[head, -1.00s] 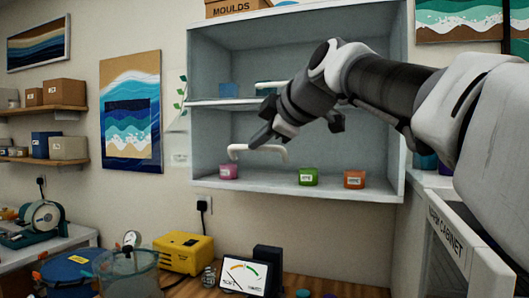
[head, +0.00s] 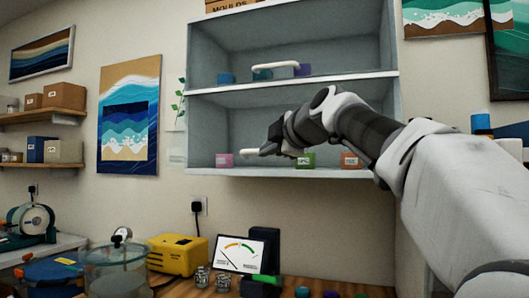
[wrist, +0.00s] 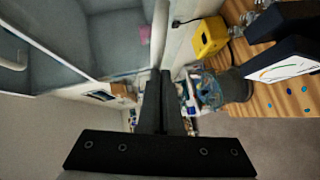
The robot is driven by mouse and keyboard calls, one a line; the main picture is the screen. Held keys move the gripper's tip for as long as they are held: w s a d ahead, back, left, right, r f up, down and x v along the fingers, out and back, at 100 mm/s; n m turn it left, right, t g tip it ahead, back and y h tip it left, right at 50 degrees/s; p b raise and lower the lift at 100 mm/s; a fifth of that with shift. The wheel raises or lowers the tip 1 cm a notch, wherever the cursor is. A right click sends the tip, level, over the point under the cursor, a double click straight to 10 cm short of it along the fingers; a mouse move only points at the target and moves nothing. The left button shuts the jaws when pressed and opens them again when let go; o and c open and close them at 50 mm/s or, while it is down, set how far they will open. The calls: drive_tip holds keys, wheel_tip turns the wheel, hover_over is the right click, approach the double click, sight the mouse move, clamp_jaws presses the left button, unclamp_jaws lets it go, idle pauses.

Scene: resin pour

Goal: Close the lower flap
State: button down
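The lower flap closes the lower compartment of the wall cabinet (head: 392,120); its panel is hard to make out and seems see-through. Its white bar handle (head: 249,153) shows just above the compartment's bottom edge, partly hidden by my gripper. My gripper (head: 266,150) is at the handle in the head view, coming from the right; contact cannot be told. In the wrist view the fingers of my gripper (wrist: 163,75) are together, with nothing seen between them. Whether the flap is fully flush cannot be told.
The upper compartment has a similar white handle (head: 275,65). Pink (head: 225,160), green (head: 304,160) and orange (head: 351,161) jars stand in the lower compartment. Below are a yellow box (head: 178,255), a gauge (head: 240,253) and a glass pot (head: 115,268).

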sight(283, 163)
drive_tip(key=w+f, duration=0.1)
drive_tip(key=w, duration=0.1)
drive_tip(key=w+d+f, duration=0.1)
drive_tip(key=w, duration=0.1)
drive_tip(key=w+d+f+b, duration=0.1)
drive_tip(key=w, duration=0.1)
drive_tip(key=shift+w+d+f, duration=0.15)
drive_tip(key=shift+w+f, duration=0.05)
drive_tip(key=shift+f, duration=0.15)
drive_tip(key=shift+w+d, duration=0.15)
drive_tip(key=shift+w, duration=0.25)
drive_tip(key=shift+d, duration=0.1)
drive_tip(key=b+v, duration=0.1)
drive_tip(key=v, duration=0.6)
drive_tip(key=shift+s+r, duration=0.1)
drive_tip(key=shift+s, duration=0.2)
drive_tip(key=shift+s, duration=0.1)
